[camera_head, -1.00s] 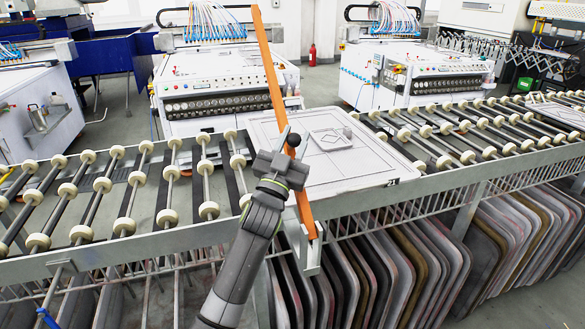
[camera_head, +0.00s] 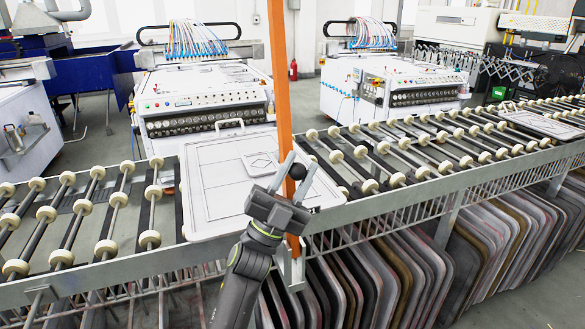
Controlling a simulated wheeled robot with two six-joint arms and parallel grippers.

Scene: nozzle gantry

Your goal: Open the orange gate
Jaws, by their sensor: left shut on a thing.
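The orange gate (camera_head: 281,90) is a long flat bar. It stands nearly upright, tilted slightly left, its foot in a metal bracket (camera_head: 292,272) on the conveyor's front rail. My right gripper is not in view.
A roller conveyor (camera_head: 110,205) runs across the view. A large pale tray (camera_head: 205,205) lies on it behind the gate, with another panel (camera_head: 545,123) at the far right. Several dark panels (camera_head: 420,275) stand in the rack below. White machines (camera_head: 205,95) stand behind.

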